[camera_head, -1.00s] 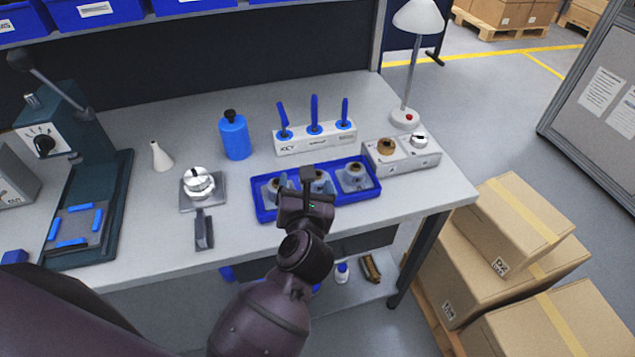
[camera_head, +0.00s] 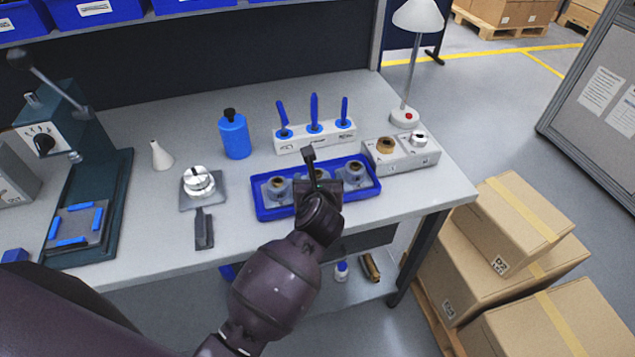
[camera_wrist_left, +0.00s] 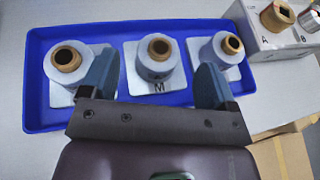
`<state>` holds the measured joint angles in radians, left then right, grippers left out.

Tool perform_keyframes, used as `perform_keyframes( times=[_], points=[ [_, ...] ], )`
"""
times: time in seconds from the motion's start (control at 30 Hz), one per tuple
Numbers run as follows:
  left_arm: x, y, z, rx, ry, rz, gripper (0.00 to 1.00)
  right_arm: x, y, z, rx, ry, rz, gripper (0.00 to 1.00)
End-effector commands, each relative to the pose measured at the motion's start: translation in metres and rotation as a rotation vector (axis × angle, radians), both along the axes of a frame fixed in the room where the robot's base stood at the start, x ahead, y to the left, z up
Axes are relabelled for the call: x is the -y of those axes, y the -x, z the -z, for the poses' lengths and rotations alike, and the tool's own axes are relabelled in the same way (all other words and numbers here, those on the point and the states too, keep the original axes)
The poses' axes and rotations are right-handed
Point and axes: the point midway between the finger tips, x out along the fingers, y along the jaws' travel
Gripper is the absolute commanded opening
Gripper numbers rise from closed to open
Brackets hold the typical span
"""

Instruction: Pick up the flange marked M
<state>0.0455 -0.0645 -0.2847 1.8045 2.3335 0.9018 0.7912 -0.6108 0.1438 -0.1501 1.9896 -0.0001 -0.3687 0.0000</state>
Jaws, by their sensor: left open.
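The flange marked M (camera_wrist_left: 156,73) is the middle one of three in a blue tray (camera_wrist_left: 37,105). It is a white-grey cylinder with a brown bore on a square plate, and the M shows on the plate's front edge. My left gripper (camera_wrist_left: 157,65) is open, with one finger on each side of this flange and the flange showing between them. I cannot tell whether the fingers touch it. In the head view my left gripper (camera_head: 310,165) is over the tray (camera_head: 268,213) and mostly hides the middle flange. My right gripper is not in view.
Similar flanges stand left (camera_head: 277,188) and right (camera_head: 354,175) in the tray. A grey block with posts A and B (camera_head: 402,158) is right of the tray. A KEY rack (camera_head: 315,138), a blue bottle (camera_head: 234,137) and a lamp (camera_head: 408,115) stand behind.

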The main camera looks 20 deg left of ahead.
Motion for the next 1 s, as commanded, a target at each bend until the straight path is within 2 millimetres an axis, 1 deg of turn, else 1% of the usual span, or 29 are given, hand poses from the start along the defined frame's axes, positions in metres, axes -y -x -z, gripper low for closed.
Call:
perform_keyframes(
  times=[0.03, 0.1, 0.2, 0.33, 0.53, 0.57, 0.9, 0.97, 1.0],
  points=[
    [-0.003, -0.007, 0.003, 0.000, -0.002, 0.000, 0.82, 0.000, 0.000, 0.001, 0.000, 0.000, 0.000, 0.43],
    [-0.005, -0.016, 0.007, -0.001, -0.003, 0.001, 0.82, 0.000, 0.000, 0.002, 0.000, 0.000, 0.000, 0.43],
    [-0.008, -0.025, 0.011, 0.000, -0.002, 0.001, 0.82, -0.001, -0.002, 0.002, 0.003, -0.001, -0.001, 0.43],
    [-0.011, -0.030, 0.013, 0.001, -0.001, 0.000, 0.82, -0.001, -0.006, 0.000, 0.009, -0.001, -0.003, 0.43],
    [-0.011, -0.030, 0.013, 0.000, 0.000, 0.000, 0.82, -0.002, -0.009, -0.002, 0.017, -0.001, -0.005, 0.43],
    [-0.011, -0.030, 0.013, 0.000, 0.000, 0.000, 0.79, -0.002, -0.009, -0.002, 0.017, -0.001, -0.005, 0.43],
    [-0.011, -0.030, 0.013, 0.000, 0.000, 0.000, 0.27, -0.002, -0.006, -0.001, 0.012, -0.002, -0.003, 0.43],
    [-0.011, -0.030, 0.013, 0.000, 0.000, 0.000, 0.17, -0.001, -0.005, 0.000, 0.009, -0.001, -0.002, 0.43],
    [-0.010, -0.030, 0.012, 0.003, -0.001, 0.001, 0.15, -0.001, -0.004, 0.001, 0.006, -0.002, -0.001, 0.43]
  ],
)
